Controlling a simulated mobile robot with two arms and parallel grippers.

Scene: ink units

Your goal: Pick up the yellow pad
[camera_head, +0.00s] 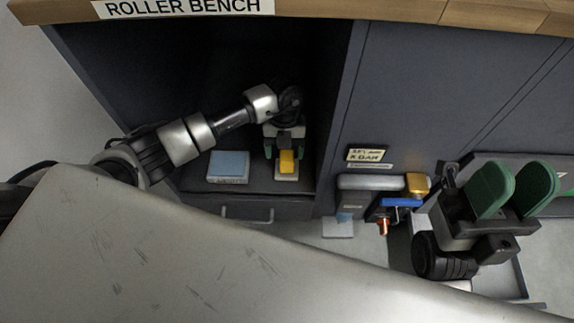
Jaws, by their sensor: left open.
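The yellow pad (287,161) sits on a small pale block (287,177) on the shelf (262,183) of the open dark cabinet bay. My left gripper (284,149) reaches into the bay from the left and points down over the yellow pad. Its fingers are apart, one to each side of the pad's far part; whether they touch it, I cannot tell. The gripper hides the far end of the pad. My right gripper (514,192) is at the right, its two green fingers spread and nothing between them.
A light blue pad (229,164) lies on the shelf left of the yellow pad. A dark divider (340,120) closes the bay's right side. A wooden top (350,10) labelled ROLLER BENCH hangs over it. A grey fixture (371,182) with brass and blue parts stands at centre right.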

